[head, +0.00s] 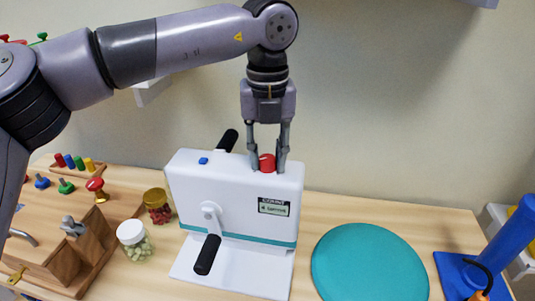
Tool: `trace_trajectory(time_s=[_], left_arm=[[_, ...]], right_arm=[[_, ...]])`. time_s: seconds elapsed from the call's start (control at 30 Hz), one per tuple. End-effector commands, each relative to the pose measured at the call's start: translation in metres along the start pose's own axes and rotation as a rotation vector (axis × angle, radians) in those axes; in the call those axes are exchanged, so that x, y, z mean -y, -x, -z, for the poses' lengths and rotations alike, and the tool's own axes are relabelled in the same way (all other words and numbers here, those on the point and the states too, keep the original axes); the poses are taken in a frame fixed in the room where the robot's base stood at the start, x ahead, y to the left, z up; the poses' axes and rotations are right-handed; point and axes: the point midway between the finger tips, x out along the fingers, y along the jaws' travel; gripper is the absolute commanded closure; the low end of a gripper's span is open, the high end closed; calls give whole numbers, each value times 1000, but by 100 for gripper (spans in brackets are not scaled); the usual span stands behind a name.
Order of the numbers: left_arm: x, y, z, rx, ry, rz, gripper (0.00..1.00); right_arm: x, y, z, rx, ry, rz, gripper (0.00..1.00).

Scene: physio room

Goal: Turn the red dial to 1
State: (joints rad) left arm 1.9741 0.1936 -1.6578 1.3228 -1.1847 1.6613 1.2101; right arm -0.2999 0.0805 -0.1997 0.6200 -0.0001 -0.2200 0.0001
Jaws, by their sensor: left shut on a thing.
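The red dial (267,164) sits on top of a white boxy machine (240,192) near its right end. My left gripper (268,168) reaches straight down from above, with one finger on each side of the dial, and is shut on it. The fingers partly hide the dial's sides. No number or pointer mark on the dial is readable in the head view. The machine's front carries a small dark label with a display (274,206), whose text is too small to read surely. My right gripper is not in view.
The machine has black crank handles at the front (208,254) and back (228,140), and a blue button (203,160). Two jars (134,240) (158,206) and a wooden rack (85,250) stand left. A teal disc (370,264) and blue stand (500,250) are right.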

Motion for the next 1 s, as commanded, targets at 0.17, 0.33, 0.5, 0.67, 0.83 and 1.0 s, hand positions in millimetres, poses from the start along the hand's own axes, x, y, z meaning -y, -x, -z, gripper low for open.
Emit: trace_trajectory(time_s=[0.17, 0.33, 0.5, 0.67, 0.83, 1.0], left_arm=[[0, 2, -2, 6, 4, 2, 70], [0, 1, -1, 3, 2, 1, 58], [0, 1, 0, 2, 1, 1, 53], [0, 0, 0, 1, 0, 0, 53], [0, 10, 0, 3, 0, 1, 53], [1, 41, -1, 5, 0, 2, 53]], right_arm=[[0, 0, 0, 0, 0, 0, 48], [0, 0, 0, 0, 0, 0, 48], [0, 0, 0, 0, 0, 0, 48], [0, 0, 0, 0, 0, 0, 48], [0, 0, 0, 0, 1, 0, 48], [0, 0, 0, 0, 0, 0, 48]])
